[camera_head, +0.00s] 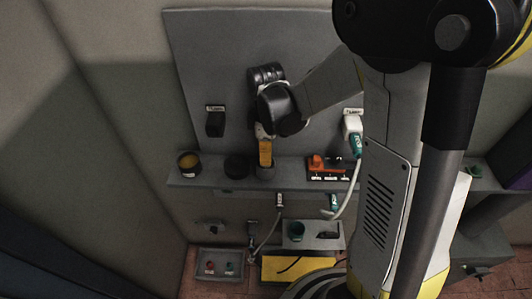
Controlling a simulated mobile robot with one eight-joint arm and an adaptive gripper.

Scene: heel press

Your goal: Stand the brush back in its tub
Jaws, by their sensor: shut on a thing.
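My gripper (264,132) is in front of the grey back panel, pointing down. It is shut on the brush (265,152), whose yellow-orange handle shows below the fingers. The brush looks about upright. Its lower end meets a small grey tub (265,173) on the narrow shelf. From this view I cannot tell how deep the brush sits in the tub, and its bristles are hidden. My wrist and arm cover the space above the brush.
On the shelf (215,180), left of the tub, are a black round lid or pot (236,165) and an open pot with yellowish contents (189,164). An orange and black device (328,168) stands to the right.

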